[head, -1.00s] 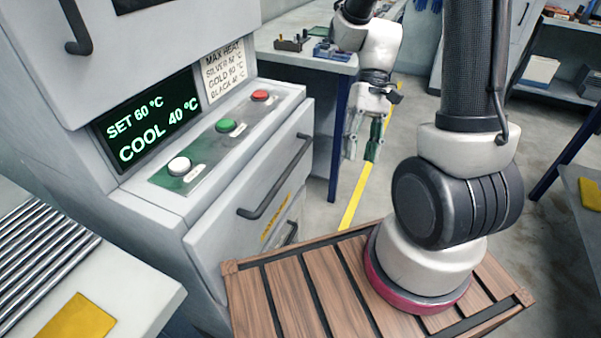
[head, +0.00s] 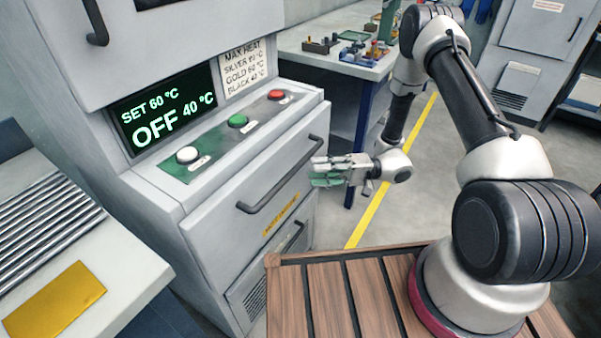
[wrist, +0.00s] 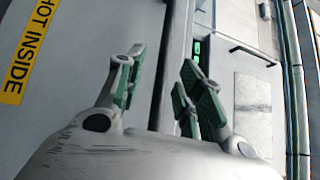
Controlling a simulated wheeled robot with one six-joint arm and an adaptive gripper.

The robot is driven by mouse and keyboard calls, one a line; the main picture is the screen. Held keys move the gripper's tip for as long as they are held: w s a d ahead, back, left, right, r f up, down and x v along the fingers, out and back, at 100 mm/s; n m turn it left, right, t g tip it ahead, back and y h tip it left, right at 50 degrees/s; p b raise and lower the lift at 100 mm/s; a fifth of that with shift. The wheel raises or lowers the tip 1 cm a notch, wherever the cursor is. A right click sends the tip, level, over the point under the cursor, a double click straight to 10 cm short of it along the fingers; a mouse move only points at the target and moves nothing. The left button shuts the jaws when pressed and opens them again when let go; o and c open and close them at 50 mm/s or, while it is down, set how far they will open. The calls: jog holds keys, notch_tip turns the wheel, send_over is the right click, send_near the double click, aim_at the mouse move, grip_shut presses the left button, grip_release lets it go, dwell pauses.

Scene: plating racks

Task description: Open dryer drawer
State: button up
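The grey dryer's drawer (head: 235,235) is shut under the button ledge, with a dark bar handle (head: 258,198) across its front. My gripper (head: 318,171) is open beside the handle's right end, its green-padded fingers pointing left toward the drawer front. In the wrist view my fingers (wrist: 160,82) stand apart with nothing clearly held. A grey vertical strip shows between them; I cannot tell if it is the handle or a body edge. A yellow HOT INSIDE label (wrist: 27,55) is on the left there. The display (head: 168,108) reads SET 60 °C, OFF 40 °C.
White (head: 188,154), green (head: 238,120) and red (head: 276,95) buttons line the ledge above the drawer. A lower handle (head: 293,238) sits below. A bench (head: 330,65) with small parts stands behind. A rack of metal rods (head: 45,220) is at left. Floor right of the dryer is clear.

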aim_at(292, 170)
jog(key=shift+n, duration=0.6)
jog(key=a, duration=0.2)
jog(key=a+r, duration=0.1)
jog(key=a, duration=0.2)
jog(key=s+a, duration=0.1)
jog(key=a, duration=0.1)
jog(key=shift+a+r, duration=0.3)
grip_shut()
